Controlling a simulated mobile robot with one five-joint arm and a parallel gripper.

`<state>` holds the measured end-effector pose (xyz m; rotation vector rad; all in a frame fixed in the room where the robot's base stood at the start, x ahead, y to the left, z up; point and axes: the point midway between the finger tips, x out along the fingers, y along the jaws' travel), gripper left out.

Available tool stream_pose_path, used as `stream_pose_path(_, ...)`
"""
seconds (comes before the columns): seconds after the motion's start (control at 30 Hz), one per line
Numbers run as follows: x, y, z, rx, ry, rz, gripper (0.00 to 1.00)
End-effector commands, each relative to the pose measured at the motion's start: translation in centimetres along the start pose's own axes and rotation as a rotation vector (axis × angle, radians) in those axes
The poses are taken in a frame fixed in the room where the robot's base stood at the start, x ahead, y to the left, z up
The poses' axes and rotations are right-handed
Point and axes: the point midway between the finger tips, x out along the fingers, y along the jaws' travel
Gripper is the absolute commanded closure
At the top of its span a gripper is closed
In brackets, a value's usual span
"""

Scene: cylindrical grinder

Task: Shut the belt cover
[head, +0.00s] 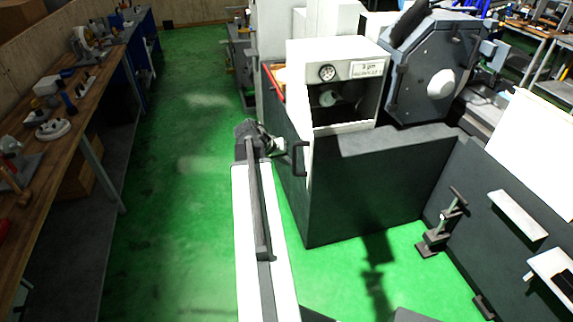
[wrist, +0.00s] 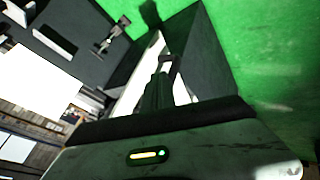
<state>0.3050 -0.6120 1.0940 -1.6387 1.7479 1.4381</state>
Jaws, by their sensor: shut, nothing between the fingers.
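The belt cover (head: 297,120) appears as a pale panel with a dark handle, standing open at the left front corner of the grinder's housing and seen nearly edge-on. The housing's opening (head: 350,105) is uncovered, with a round pulley-like part inside. My gripper (head: 277,146) is at the end of the outstretched arm, just left of the handle (head: 300,158). It is shut with nothing in it. In the wrist view my gripper (wrist: 164,78) points toward a pale strip and a dark wall. Whether it touches the cover or handle cannot be told.
A gauge (head: 327,72) sits above the opening. The dark machine base (head: 375,190) stands below and right. A wooden workbench (head: 75,105) with tools runs along the left. The green floor (head: 185,170) between bench and machine is clear.

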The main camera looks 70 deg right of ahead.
Motion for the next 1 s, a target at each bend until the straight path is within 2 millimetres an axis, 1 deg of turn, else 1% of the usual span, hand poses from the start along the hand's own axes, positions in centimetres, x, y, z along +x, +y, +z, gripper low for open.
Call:
stream_pose_path(0.03, 2.0, -0.5, 0.3, 0.002, -0.001, 0.001, 1.0)
stream_pose_path(0.2, 5.7, -0.5, 0.3, 0.001, 0.0, 0.001, 1.0)
stream_pose_path(0.27, 6.8, -0.4, 0.3, 0.002, 0.0, 0.001, 1.0)
stream_pose_path(0.3, 6.3, 1.0, 0.1, 0.002, -0.002, 0.002, 1.0)
stream_pose_path(0.4, 6.9, 2.3, 0.1, 0.002, -0.001, 0.001, 1.0)
stream_pose_path(0.5, 7.3, 3.1, 0.0, 0.0, 0.0, -0.001, 1.0)
stream_pose_path(0.63, 7.5, 3.6, 0.1, 0.0, 0.0, 0.0, 1.0)
stream_pose_path(0.87, 7.5, 3.6, 0.0, 0.0, 0.0, 0.0, 1.0)
stream_pose_path(0.9, 7.7, 3.5, -0.2, -0.001, 0.0, -0.001, 1.0)
stream_pose_path(1.0, 7.6, 3.6, 0.0, -0.005, 0.002, -0.003, 1.0)
